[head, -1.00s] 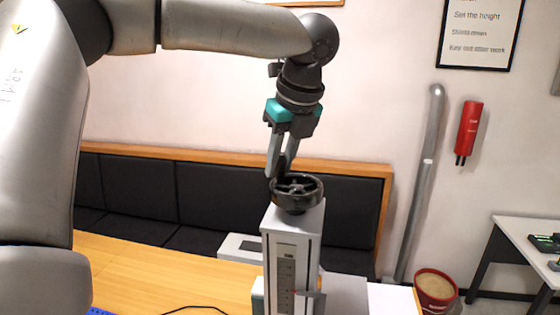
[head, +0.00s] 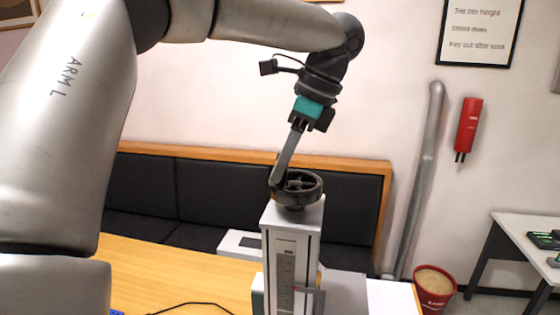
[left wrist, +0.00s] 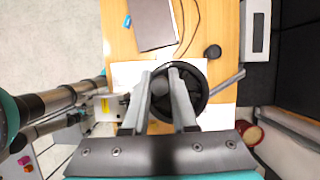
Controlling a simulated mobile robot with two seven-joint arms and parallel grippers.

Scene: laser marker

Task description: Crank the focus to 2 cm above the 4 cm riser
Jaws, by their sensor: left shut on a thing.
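A black crank wheel (head: 316,192) sits on top of the upright grey-white marker column (head: 311,219). The column's front carries a vertical scale (head: 286,270) with a small red mark low on it; the figures are too small to read. My left gripper (head: 275,181) comes down from above at a slant and is shut at the left side of the wheel's rim. In the left wrist view, the fingers (left wrist: 161,72) reach over the dark wheel (left wrist: 204,88). I cannot make out the riser. My right gripper is out of view.
A wooden table (head: 180,275) carries the column, with a black cable (head: 190,305) on it. A dark flat laptop-like thing (left wrist: 153,22) lies on the table. Behind is a black padded bench (head: 140,190). A red bin (head: 434,290) stands on the right.

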